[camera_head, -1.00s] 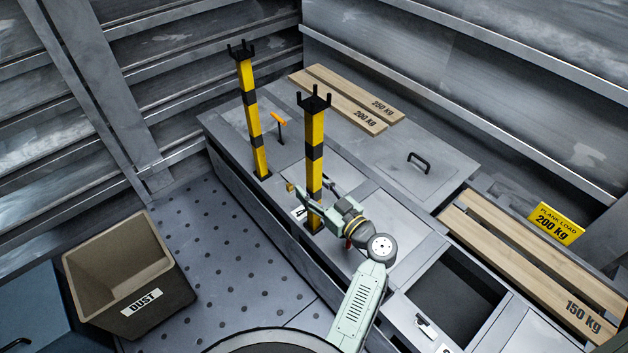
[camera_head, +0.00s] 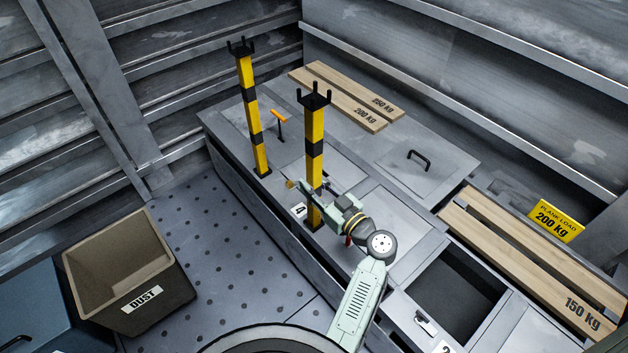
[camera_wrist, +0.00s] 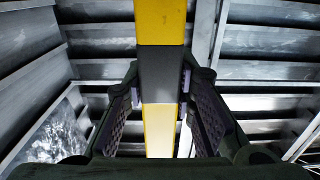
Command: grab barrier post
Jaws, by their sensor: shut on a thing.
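Two yellow and black barrier posts with black forked tops stand upright on the grey bench in the head view. The nearer post (camera_head: 315,130) is in my gripper (camera_head: 314,200), which is shut on it low down, near the bench top. The farther post (camera_head: 252,115) stands to the left, apart from my gripper. In the wrist view, the held post (camera_wrist: 160,75) runs vertically between the two finger pads of my gripper (camera_wrist: 161,110). The foot of the held post is partly hidden by my gripper.
A brown dust bin (camera_head: 130,275) stands on the floor at left. Planks (camera_head: 345,95) lie at the back of the bench, and more planks (camera_head: 535,260) lie at right beside a yellow load sign (camera_head: 555,221). An orange-topped handle (camera_head: 280,125) stands behind the posts. An open compartment (camera_head: 455,287) is at right.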

